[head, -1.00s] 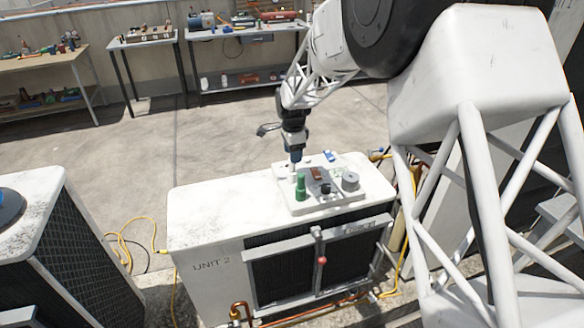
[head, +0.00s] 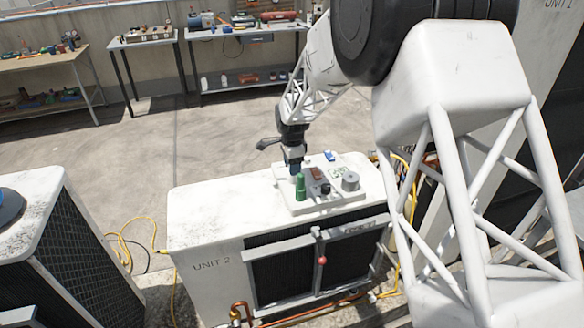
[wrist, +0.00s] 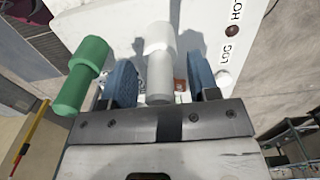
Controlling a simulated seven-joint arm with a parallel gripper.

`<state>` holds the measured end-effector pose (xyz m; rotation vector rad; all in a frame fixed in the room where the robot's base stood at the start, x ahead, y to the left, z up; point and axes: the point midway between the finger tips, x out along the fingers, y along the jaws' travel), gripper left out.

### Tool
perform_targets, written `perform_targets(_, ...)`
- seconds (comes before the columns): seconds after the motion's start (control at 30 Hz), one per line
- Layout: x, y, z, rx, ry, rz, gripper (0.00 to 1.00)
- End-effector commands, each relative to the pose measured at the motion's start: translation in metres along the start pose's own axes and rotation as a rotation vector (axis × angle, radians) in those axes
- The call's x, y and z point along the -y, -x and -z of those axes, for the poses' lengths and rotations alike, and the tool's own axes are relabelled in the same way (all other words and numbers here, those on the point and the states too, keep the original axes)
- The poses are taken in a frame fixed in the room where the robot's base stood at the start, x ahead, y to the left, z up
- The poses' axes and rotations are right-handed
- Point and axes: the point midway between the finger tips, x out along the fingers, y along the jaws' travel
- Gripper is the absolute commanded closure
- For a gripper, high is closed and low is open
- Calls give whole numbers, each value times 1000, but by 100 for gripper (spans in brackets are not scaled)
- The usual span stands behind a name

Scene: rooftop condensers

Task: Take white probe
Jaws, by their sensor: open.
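The white probe (wrist: 160,62) is a pale stepped cylinder, seen in the wrist view between the two blue fingers of my gripper (wrist: 160,75). The fingers are open, one on each side of it, with a small gap showing. In the head view my gripper (head: 294,167) points down at the back left of the white board (head: 290,206), and it hides the white probe there. A green probe (wrist: 82,76) of like shape stands just outside the left finger; it also shows in the head view (head: 300,188).
The board lies on the UNIT 2 condenser (head: 205,215). It also bears a grey cylinder (head: 350,181), a black knob (head: 326,189), a brown block (head: 316,173) and a blue-and-white item (head: 330,156). The condenser top is bare to the left.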

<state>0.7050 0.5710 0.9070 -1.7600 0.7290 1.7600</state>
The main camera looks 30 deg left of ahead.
Motion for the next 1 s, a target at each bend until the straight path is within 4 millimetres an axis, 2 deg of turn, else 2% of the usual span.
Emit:
perform_targets(0.17, 0, 0, 0, 0, 0, 0, 45)
perform_targets(0.5, 0, 0, 0, 0, 0, 0, 96)
perform_targets(0.53, 0, 0, 0, 0, 0, 0, 98)
perform_targets(0.83, 0, 2, 0, 0, 0, 0, 99)
perform_targets(1.0, 0, 13, 0, 0, 0, 1, 99)
